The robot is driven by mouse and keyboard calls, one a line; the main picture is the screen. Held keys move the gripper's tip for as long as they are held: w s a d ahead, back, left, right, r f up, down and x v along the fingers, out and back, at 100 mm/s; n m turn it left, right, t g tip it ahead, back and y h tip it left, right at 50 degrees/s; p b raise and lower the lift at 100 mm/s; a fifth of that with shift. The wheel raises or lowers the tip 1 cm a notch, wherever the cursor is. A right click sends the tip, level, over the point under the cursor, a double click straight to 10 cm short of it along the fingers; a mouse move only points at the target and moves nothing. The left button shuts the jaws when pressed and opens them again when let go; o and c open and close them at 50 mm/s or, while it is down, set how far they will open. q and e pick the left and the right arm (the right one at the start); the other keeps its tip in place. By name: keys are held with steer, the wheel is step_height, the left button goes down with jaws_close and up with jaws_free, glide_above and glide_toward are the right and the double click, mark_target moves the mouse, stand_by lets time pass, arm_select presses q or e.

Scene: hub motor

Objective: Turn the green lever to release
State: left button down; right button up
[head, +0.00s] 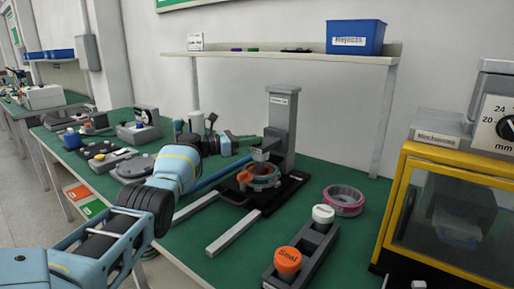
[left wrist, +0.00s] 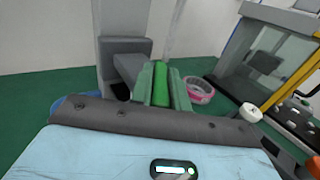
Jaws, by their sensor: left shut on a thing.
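A grey press-like fixture stands on the green bench, with a tall column (head: 283,120) and a black base (head: 285,192). My left gripper (head: 250,143) reaches in from the left beside the column, above that part. In the left wrist view, its two pale green fingers (left wrist: 161,88) are shut on the bright green lever (left wrist: 160,84), next to the grey arm of the fixture. In the head view the lever is mostly hidden by the gripper. My right gripper is not in view.
A pink-rimmed ring (head: 343,200) lies right of the fixture. A dark holder (head: 300,257) with orange and white-capped containers stands in front. Two pale bars (head: 234,232) lie left of it. A yellow-framed machine (head: 450,200) stands at right. A shelf (head: 230,54) carries a blue bin (head: 356,37).

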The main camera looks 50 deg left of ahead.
arm_select(q)
steer(key=shift+r, duration=0.15)
steer(key=shift+r, duration=0.1)
stand_by(0.3)
steer(key=c, duration=1.4)
jaws_free()
steer(key=shift+w, duration=0.1)
steer(key=shift+f, duration=0.2)
steer(key=shift+v, duration=0.85)
steer(key=p+v, duration=0.1)
steer(key=v, duration=0.5)
steer(key=shift+p, duration=0.35)
